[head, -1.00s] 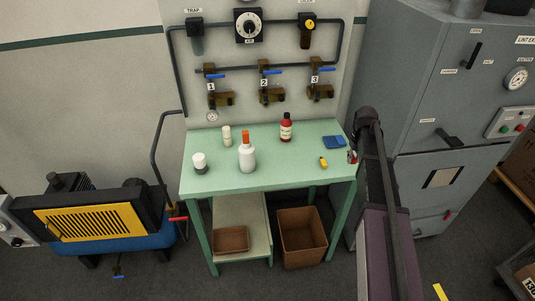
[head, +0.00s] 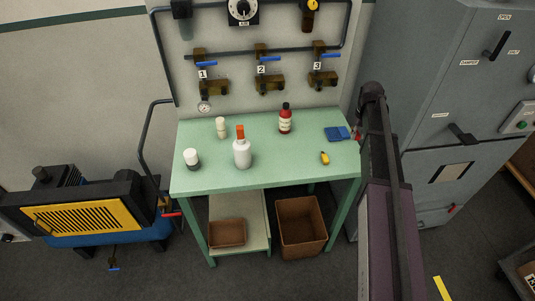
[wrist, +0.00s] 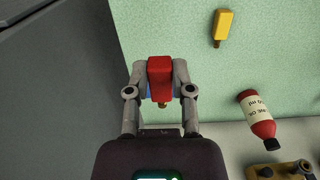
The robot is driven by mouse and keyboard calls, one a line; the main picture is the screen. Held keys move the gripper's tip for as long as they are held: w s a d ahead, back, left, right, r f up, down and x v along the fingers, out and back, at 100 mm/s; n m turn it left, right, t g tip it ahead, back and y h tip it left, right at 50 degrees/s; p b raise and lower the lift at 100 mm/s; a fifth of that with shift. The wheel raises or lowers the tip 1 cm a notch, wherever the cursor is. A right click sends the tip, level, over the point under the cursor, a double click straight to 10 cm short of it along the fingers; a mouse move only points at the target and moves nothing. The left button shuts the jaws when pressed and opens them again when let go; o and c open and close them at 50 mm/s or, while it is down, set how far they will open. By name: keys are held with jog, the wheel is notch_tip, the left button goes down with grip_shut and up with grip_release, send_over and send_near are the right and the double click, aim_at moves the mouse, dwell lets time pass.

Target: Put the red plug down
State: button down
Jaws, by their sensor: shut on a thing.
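My gripper (wrist: 159,80) is shut on the red plug (wrist: 160,72), which sits between its two fingers in the wrist view. A brass-coloured tip shows at the plug's lower end. The plug is over the right end of the green table (head: 215,180); I cannot tell its height above the top. A bit of blue shows just behind the plug in the wrist view. In the head view my arm hides most of the gripper at the table's right edge.
On the table are a yellow plug (head: 325,158), a blue item (head: 337,133), a red bottle (head: 285,121), a white bottle with orange cap (head: 242,153), a white-topped jar (head: 192,160) and a cream container (head: 221,128). The front middle is clear. A grey cabinet (head: 430,90) stands right.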

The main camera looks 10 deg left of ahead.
jog(key=shift+a, duration=0.2)
jog(key=shift+s+a+f, duration=0.1)
jog(key=shift+s+f, duration=0.05)
jog(key=shift+s, duration=0.1)
jog(key=s+a+f+b, duration=0.2)
jog(key=s+f+b, duration=0.1)
jog(key=s, duration=0.3)
jog(key=s+a+f+b, duration=0.1)
jog(key=s+f+b, duration=0.3)
jog(key=s, duration=0.3)
jog(key=shift+s+a, duration=0.3)
jog(key=shift+a, duration=0.05)
jog(key=w+d, duration=0.1)
jog(key=w, duration=0.3)
jog(key=w+d+f+b, duration=0.1)
jog(key=w, duration=0.4)
jog(key=w+d+b, duration=0.1)
jog(key=w, duration=0.4)
jog(key=shift+w+d+f, duration=0.2)
jog(key=shift+d+f, duration=0.05)
